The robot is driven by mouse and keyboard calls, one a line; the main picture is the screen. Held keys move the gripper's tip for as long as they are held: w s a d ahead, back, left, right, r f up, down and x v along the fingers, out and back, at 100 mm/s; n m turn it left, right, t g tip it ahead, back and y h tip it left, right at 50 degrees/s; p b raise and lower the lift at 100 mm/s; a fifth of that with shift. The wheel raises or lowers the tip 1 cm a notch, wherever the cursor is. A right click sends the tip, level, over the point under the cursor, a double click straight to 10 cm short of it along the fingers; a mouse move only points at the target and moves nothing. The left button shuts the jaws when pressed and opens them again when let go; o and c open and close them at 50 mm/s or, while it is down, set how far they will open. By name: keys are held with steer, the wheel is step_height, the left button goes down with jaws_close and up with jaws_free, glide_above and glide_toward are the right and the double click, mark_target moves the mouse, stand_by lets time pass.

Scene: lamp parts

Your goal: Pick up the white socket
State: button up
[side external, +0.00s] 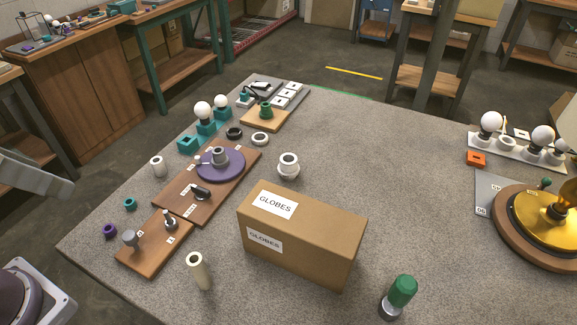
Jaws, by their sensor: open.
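A white socket (288,168) stands upright on the grey speckled table, behind the cardboard box. It has a round open top with a dark hole, and nothing touches it. A smaller white hollow cylinder (157,168) stands farther left, near the table's left edge; I cannot tell whether it is also a socket. My gripper is not in view; only pale parts of my arm show at the left edge.
A cardboard box (310,226) labelled GLOBES stands in front of the socket. Wooden boards with a purple disc (232,173) lie left.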

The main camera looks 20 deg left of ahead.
step_height(320, 180, up, 4)
steer(key=n+t+h, duration=0.5)
steer(key=n+h, duration=0.3)
steer(key=n, duration=2.1)
glide_above(289, 167)
steer(key=a, duration=0.4)
steer(key=f, duration=1.9)
steer(key=s+f, duration=0.1)
steer(key=f, duration=0.8)
steer(key=shift+d+f, duration=0.2)
steer(key=shift+d, duration=0.15)
steer(key=x, duration=0.3)
steer(key=f+x, duration=0.1)
steer(key=x, duration=0.3)
steer(key=shift+f, duration=0.2)
jaws_close()
